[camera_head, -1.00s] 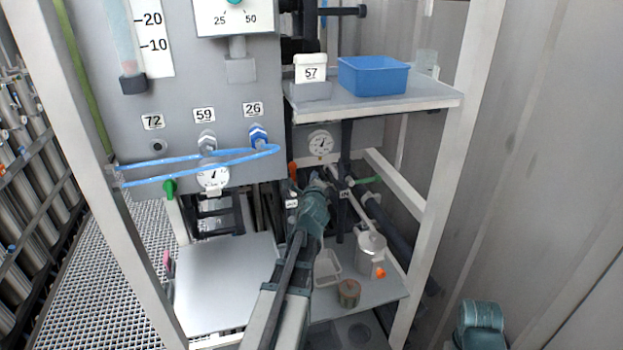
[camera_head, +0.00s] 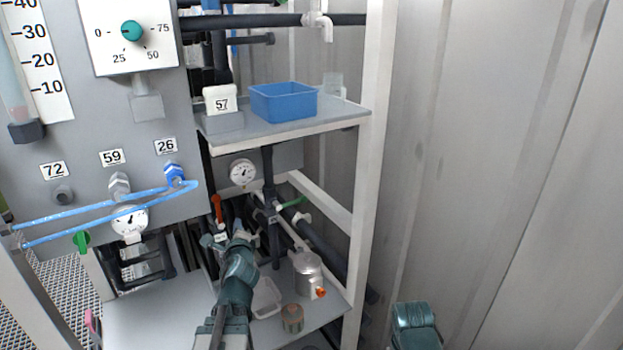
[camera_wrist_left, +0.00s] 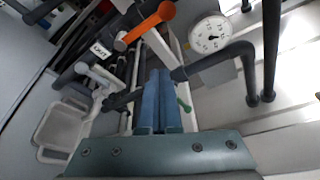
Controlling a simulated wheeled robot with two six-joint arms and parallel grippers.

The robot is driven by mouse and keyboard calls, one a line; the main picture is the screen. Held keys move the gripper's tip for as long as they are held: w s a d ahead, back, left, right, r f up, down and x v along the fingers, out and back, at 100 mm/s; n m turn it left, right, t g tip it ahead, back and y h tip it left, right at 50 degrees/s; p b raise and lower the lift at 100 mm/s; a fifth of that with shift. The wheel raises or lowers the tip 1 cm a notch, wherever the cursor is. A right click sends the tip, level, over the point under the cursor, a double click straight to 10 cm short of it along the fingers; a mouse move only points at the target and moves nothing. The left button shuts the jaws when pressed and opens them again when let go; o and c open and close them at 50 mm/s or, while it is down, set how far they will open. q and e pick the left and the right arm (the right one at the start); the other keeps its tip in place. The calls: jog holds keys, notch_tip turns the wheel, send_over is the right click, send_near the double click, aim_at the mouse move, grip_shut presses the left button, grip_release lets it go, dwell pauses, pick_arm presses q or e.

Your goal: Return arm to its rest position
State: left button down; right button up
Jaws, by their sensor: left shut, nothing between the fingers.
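My left gripper (camera_head: 240,235) is in the lower middle of the head view, its arm coming up from the bottom edge. It is in front of the dark pipes under the shelf, near an orange-handled valve (camera_head: 217,208). In the left wrist view its two blue fingers (camera_wrist_left: 160,98) lie together, shut, with nothing held. There the orange handle (camera_wrist_left: 152,24) and a round gauge (camera_wrist_left: 210,35) show beyond the fingertips. Whether the fingers touch a pipe I cannot tell. A teal part of my right arm (camera_head: 415,325) shows at bottom right; its gripper is out of view.
A shelf (camera_head: 340,112) with a blue bin (camera_head: 284,101) is above the arm. A metal jug (camera_head: 307,272), a small can (camera_head: 292,318) and a white tray (camera_head: 266,297) are on the lower shelf right of it. The frame post (camera_head: 368,180) stands further right, then open space before the wall.

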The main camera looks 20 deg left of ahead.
pick_arm(q)
jog(key=s+d+f+n+g+h+b, duration=0.1)
jog(key=s+d+f+n+g+h, duration=0.2)
jog(key=d+f, duration=0.5)
jog(key=d+f+n+g+h, duration=0.1)
jog(key=d+f+n+g, duration=0.4)
jog(key=d, duration=0.6)
jog(key=s+d+f+n+g+h, duration=0.1)
jog(key=s+d+f+n+g, duration=0.1)
jog(key=s+d, duration=0.6)
jog(key=s+d+f+n+g+h+b, duration=0.1)
jog(key=s+d+f+n+g+h, duration=0.1)
jog(key=s+d, duration=0.6)
notch_tip(320, 180, down, 4)
jog(key=shift+d+r+n+g, duration=0.1)
jog(key=shift+d+n+g, duration=0.5)
jog(key=shift+d+g, duration=0.5)
